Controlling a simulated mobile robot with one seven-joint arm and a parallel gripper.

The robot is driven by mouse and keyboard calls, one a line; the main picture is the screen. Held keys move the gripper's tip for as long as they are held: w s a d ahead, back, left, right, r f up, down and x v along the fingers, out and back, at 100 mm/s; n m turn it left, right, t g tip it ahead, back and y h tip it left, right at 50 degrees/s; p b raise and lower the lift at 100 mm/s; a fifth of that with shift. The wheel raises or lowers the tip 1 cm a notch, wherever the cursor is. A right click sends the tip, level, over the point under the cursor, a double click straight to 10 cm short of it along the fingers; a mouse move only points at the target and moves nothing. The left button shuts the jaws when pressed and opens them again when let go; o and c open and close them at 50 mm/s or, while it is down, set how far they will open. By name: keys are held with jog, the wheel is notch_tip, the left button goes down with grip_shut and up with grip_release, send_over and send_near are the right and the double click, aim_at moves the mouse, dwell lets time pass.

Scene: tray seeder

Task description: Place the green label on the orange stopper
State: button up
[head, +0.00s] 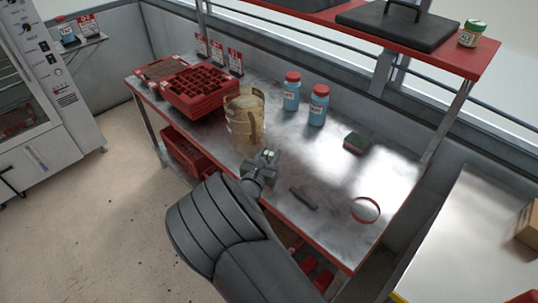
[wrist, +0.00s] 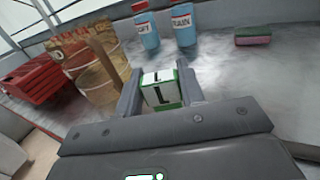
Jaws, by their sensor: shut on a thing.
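My gripper (head: 267,160) is above the metal workbench, just to the right of a translucent amber jug (head: 243,125). In the wrist view its two fingers are shut on a small white block with green edges and a black mark, which I take as the green label (wrist: 161,90). The block is held upright between the fingertips, apart from the jug (wrist: 98,78). I cannot make out an orange stopper for certain in either view.
Two blue bottles with red caps (head: 291,93) (head: 319,106) stand behind my gripper. A green sponge (head: 356,142), dark bar (head: 303,198) and red ring (head: 366,210) lie to the right. Red seed trays (head: 199,92) are stacked left. A red-edged shelf (head: 440,55) overhangs the back.

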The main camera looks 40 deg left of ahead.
jog(key=shift+f, duration=0.15)
jog(key=o, duration=1)
jog(key=shift+c, duration=0.2)
